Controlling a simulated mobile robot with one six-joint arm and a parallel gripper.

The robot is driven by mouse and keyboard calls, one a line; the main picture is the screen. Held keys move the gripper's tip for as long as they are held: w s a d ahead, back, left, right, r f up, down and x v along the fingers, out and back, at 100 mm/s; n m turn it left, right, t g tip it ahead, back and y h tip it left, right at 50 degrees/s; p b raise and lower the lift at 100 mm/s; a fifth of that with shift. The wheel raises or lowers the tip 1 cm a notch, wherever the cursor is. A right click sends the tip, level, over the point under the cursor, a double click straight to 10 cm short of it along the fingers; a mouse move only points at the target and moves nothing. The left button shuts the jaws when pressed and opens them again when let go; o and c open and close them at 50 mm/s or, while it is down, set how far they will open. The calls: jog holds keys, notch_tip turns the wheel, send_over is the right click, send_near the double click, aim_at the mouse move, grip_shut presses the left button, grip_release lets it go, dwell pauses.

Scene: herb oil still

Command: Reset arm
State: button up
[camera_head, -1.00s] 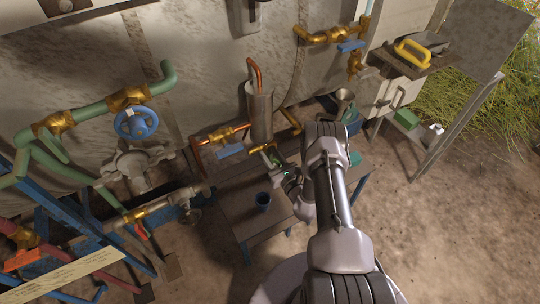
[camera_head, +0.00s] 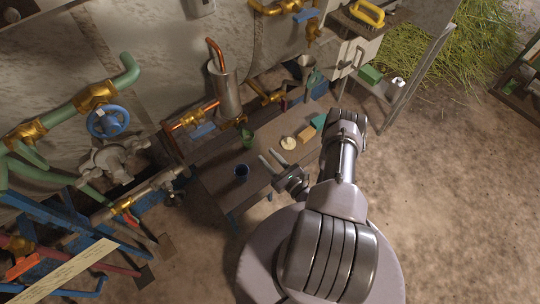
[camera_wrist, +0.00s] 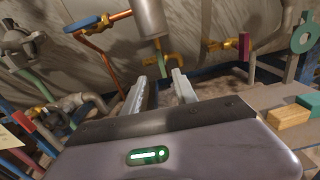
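My gripper (camera_head: 273,159) is over the front part of the wooden bench (camera_head: 222,182), pointing toward the wall. Its two fingers are apart with nothing between them. In the wrist view the gripper (camera_wrist: 161,82) also shows open and empty, pointing toward the steel still cylinder (camera_wrist: 149,18). My arm runs from the base at the bottom of the head view up to an elbow and folds back to the gripper. I cannot tell the gripper's exact height above the bench.
The still (camera_head: 226,92) and brass pipes stand behind. Open ground (camera_head: 450,210) lies at right.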

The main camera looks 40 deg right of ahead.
jog(key=shift+s, duration=0.3)
jog(key=w+a+r+n+g+y, duration=0.3)
jog(key=w+a+r+n+y, duration=0.25)
jog(key=r, duration=0.55)
jog(key=w+a+r+n+g+y, duration=0.25)
jog(key=a+r+n+y, duration=0.25)
jog(key=r+n+y, duration=0.4)
jog(key=s+a+r+n+g+h, duration=0.6)
jog(key=s+a+r+n+g, duration=0.7)
jog(key=r, duration=0.5)
jog(key=s+d+r+n+t+h, duration=0.2)
jog(key=s+r+n+t+h, duration=0.2)
jog(key=s, duration=0.5)
notch_tip(320, 180, up, 3)
jog(key=t+h, duration=0.2)
jog(key=h, duration=0.1)
jog(key=shift+d, duration=0.25)
